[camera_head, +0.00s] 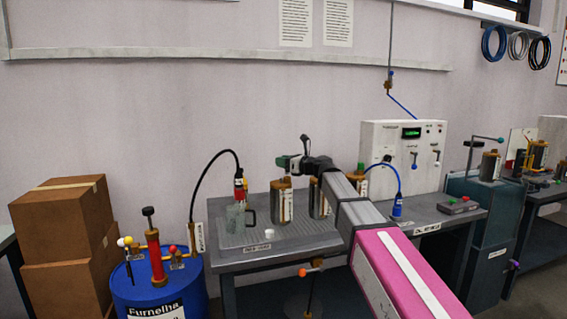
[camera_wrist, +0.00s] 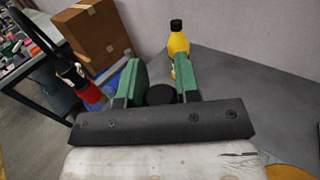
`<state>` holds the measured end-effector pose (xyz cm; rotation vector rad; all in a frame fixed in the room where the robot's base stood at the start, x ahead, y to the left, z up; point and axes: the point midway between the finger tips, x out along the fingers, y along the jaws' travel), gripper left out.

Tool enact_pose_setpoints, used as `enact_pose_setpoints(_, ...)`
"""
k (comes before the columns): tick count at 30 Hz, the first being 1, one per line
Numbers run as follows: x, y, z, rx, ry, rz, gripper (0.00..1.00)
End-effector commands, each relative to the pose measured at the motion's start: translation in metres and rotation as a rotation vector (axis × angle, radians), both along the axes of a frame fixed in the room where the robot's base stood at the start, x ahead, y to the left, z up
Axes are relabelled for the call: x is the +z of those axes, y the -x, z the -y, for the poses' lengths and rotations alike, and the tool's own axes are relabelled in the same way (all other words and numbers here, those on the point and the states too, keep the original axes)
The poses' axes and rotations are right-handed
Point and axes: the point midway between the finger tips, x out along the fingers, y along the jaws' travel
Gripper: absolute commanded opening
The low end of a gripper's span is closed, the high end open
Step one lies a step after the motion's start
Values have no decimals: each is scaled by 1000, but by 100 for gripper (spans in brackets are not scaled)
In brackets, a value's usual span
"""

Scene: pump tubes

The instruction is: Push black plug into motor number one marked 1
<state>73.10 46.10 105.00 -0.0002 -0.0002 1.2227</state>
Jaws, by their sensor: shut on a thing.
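My gripper (camera_head: 285,162) reaches in from the right over the workbench, above the leftmost of several metal motors (camera_head: 282,203) with brown ends. In the wrist view, my gripper (camera_wrist: 160,76) has its green fingers on both sides of a round black plug (camera_wrist: 160,95) and is shut on it. The plug is not clear in the head view. A second motor (camera_head: 318,198) stands just right of the first, and a third one is partly behind my arm. I cannot read any number on the motors, nor tell whether the plug touches the leftmost one.
A red nozzle with a black hose (camera_head: 239,185) stands over a clear jug (camera_head: 235,216) left of the motors. A blue plug on a cable (camera_head: 397,206) and a white control box (camera_head: 400,145) are on the right. A yellow bottle (camera_wrist: 178,42) shows beyond the fingers.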

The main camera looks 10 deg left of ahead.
Motion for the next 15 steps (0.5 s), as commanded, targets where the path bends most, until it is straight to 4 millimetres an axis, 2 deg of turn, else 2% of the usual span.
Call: enact_pose_setpoints(15, -11, 0, 0, 0, 0, -1, 7)
